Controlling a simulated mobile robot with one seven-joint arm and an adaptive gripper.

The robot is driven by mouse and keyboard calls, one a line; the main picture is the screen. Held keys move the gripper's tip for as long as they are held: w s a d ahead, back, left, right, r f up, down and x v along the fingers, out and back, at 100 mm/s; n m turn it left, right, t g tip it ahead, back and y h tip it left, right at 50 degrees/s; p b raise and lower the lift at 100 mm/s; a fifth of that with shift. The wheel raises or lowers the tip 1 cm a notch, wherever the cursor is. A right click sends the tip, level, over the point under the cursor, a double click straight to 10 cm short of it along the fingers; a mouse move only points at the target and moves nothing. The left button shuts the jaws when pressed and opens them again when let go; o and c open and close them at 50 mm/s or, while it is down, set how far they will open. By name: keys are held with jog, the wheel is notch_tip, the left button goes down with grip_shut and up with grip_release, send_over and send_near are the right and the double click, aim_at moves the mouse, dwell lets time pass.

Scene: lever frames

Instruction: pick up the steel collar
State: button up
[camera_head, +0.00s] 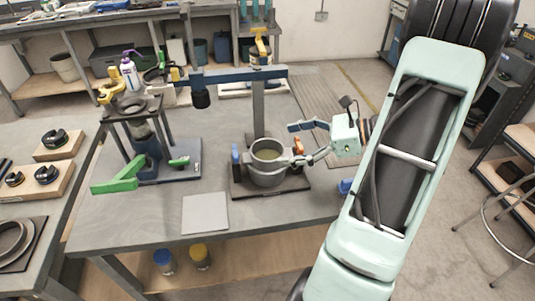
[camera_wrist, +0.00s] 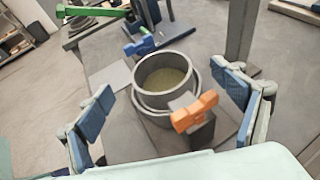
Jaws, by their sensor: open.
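A round grey steel collar (camera_head: 268,177) stands upright on a dark base plate (camera_head: 298,183) on the table. In the wrist view the collar (camera_wrist: 152,101) has a thick rim, a speckled tan inside and a lower ring around it. An orange clamp (camera_wrist: 195,112) and a blue clamp (camera_wrist: 140,45) sit at opposite sides of it. My gripper (camera_head: 299,142) is open at the collar's right side in the head view. In the wrist view my gripper (camera_wrist: 170,98) has its blue-padded fingers spread wide on either side of the collar, apart from it.
A grey post with a crossarm (camera_head: 258,105) rises behind the collar. A green-handled lever stand (camera_head: 120,184) is at left. A flat grey plate (camera_head: 205,213) lies in front. Other steel rings (camera_head: 12,240) lie on the left table. The table's front edge is close.

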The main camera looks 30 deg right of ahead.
aim_at(253, 151)
jog(key=x, duration=0.6)
jog(key=shift+a+f, duration=0.2)
jog(key=shift+f, duration=0.25)
jog(key=c, duration=1.7)
jog(key=shift+c, duration=0.7)
jog(key=shift+r, duration=0.15)
